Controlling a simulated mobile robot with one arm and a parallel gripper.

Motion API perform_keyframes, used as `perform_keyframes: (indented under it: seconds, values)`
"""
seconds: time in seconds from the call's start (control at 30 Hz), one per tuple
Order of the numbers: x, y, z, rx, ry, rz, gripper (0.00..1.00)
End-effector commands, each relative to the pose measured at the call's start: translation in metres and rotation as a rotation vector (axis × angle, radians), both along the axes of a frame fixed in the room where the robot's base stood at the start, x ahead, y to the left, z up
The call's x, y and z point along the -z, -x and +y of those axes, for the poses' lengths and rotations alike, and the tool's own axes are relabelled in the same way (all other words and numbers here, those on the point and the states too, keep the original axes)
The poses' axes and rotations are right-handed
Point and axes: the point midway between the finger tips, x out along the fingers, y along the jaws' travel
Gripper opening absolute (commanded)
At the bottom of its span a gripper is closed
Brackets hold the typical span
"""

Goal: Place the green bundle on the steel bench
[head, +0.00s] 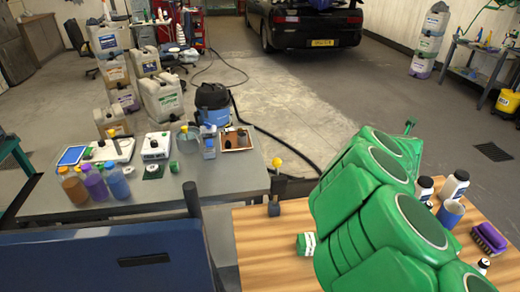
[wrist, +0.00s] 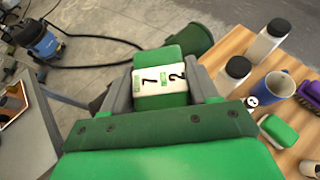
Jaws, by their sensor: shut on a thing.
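The green bundle (wrist: 172,55) has a white label band with black figures and sits between the grey fingers of my gripper (wrist: 160,88), which is shut on it. In the head view a green piece with a white band (head: 306,244), apparently this bundle, shows at the left edge of my green arm, over the wooden table. My arm hides the fingers there. The steel bench (head: 230,178) stands left of the wooden table; its edge shows at the far left of the wrist view (wrist: 22,135).
The bench holds coloured bottles (head: 95,184), white devices (head: 155,146) and a brown tray (head: 236,140); its right front is bare. The wooden table (head: 262,252) carries bottles, a blue cup (head: 450,214) and a purple brush (head: 488,238). A dark post with a yellow ball (head: 277,162) stands between.

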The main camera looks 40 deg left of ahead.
Motion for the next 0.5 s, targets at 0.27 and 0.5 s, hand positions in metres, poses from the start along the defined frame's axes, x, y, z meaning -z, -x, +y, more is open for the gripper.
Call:
perform_keyframes:
  seconds: [0.27, 0.5]
  values:
    - [0.016, 0.000, 0.115, -0.323, -0.004, 0.003, 0.20]
    - [0.023, 0.015, 0.200, -0.556, -0.005, 0.002, 0.20]
